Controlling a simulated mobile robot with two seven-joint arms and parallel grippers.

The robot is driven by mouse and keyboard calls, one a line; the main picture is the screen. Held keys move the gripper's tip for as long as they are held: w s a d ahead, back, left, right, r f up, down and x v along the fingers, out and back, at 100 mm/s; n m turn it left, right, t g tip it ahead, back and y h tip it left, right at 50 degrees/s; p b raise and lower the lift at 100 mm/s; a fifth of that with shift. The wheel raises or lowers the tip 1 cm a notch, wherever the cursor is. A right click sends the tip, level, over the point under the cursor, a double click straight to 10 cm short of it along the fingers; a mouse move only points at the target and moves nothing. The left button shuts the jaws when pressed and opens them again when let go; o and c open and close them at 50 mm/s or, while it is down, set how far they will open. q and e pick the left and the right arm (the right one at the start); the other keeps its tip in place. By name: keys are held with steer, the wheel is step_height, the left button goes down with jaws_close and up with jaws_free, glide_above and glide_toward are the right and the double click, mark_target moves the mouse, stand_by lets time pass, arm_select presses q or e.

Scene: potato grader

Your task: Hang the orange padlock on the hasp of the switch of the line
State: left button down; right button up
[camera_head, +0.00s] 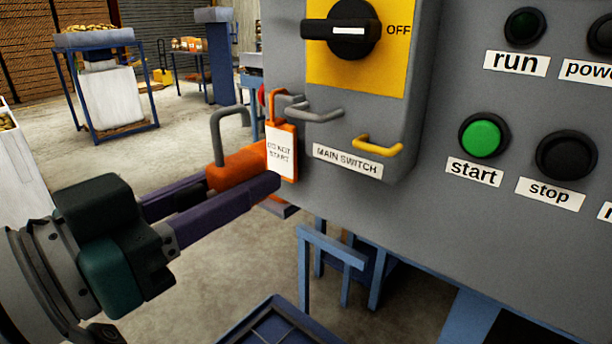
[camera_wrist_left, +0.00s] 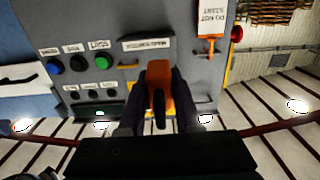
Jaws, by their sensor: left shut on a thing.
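The orange padlock (camera_head: 236,169) is held between the purple fingers of my left gripper (camera_head: 240,183), left of the switch box. Its grey shackle (camera_head: 215,132) points up, and its right leg appears to end short of the body. In the left wrist view the padlock (camera_wrist_left: 158,84) sits between both fingers (camera_wrist_left: 163,105). The main switch (camera_head: 340,30) has a black knob on a yellow plate. Below it a grey loop (camera_head: 318,113) and a yellow loop (camera_head: 378,147) stick out of the box. The shackle is apart from both loops. My right gripper is not in view.
An orange "DO NOT START" tag (camera_head: 281,152) hangs at the box's left edge, close beside the padlock. A green start button (camera_head: 483,135) and a black stop button (camera_head: 566,155) are on the panel to the right. Blue metal framework (camera_head: 332,244) stands below.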

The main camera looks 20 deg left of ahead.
arm_select(q)
steer(key=b, duration=0.2)
glide_toward(327, 152)
steer(key=shift+w+r, duration=0.8)
steer(key=shift+w, duration=0.4)
steer(key=shift+d+b+x, duration=0.2)
steer(key=shift+b+x, duration=0.15)
steer(key=shift+x, duration=0.65)
steer(key=shift+d+b+x, duration=0.2)
steer(key=shift+b+x, duration=0.1)
steer(key=shift+x, duration=0.65)
steer(key=shift+s+f+b, duration=0.1)
steer(key=shift+f+b, duration=0.25)
steer(key=shift+f, duration=0.3)
steer(key=c, duration=0.5)
jaws_free()
steer(key=shift+f, duration=0.1)
